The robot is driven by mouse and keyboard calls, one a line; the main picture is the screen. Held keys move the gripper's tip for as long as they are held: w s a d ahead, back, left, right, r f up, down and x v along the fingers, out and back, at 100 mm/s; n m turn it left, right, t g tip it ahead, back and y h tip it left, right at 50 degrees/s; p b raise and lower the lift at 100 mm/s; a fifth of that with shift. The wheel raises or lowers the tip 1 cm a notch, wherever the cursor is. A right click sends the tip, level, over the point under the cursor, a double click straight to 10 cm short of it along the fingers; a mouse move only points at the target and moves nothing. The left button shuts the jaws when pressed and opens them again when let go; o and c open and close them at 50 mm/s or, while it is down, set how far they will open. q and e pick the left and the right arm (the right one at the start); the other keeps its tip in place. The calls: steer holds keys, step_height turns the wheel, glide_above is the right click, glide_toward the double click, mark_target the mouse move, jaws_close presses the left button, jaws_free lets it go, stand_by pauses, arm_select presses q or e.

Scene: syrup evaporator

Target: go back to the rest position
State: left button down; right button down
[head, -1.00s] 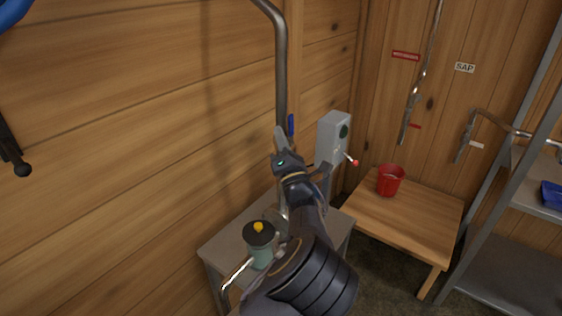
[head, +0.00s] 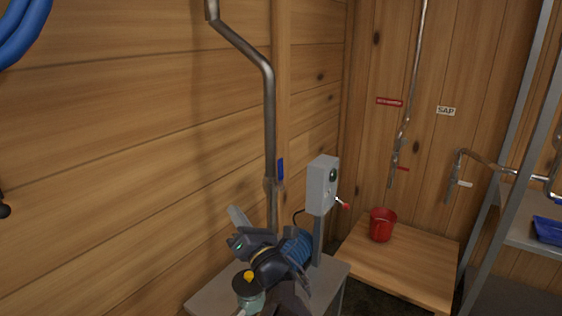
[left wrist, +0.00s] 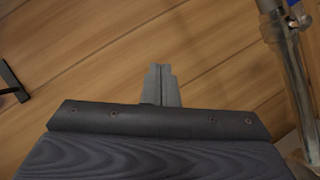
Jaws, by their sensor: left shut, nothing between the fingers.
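My left gripper (head: 238,216) is low in the head view, over the grey stand (head: 212,293) by the wood wall. Its fingers point up and left, empty and clear of other things. In the left wrist view its two fingers (left wrist: 161,85) are pressed together in front of bare planks, with nothing between them. My right gripper is in neither view now.
A metal pipe (head: 269,120) with a blue handle (head: 280,169) runs down behind the gripper. A grey control box (head: 321,186) and a ribbed blue part (head: 297,247) stand close on its right. A red bucket (head: 382,226) is on the wooden table (head: 400,262).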

arm_select(q)
steer(key=s+a+f+n+g+y, duration=0.1)
steer(key=s+a+f+n+g, duration=0.1)
steer(key=a+f+n+g, duration=0.3)
steer(key=s+a+f+n+g, duration=0.1)
steer(key=s+a+n+g, duration=0.15)
steer(key=a, duration=0.55)
steer(key=s+a+f+n+g+h, duration=0.5)
steer(key=s+a+f+n+g, duration=0.3)
steer(key=s+n, duration=0.3)
steer(key=s+d+f+n+h, duration=0.2)
steer(key=s+d+n+h, duration=0.1)
steer(key=s+n+h, duration=0.65)
steer(key=s+d+r+n+t+h, duration=0.3)
steer(key=s+d+r+n, duration=0.2)
steer(key=s+d+n, duration=0.2)
steer(key=s+n, duration=0.2)
steer(key=shift+s+d+n, duration=0.35)
steer(key=shift+d+n, duration=0.05)
steer(key=shift+r+t, duration=0.1)
steer(key=shift+t, duration=0.15)
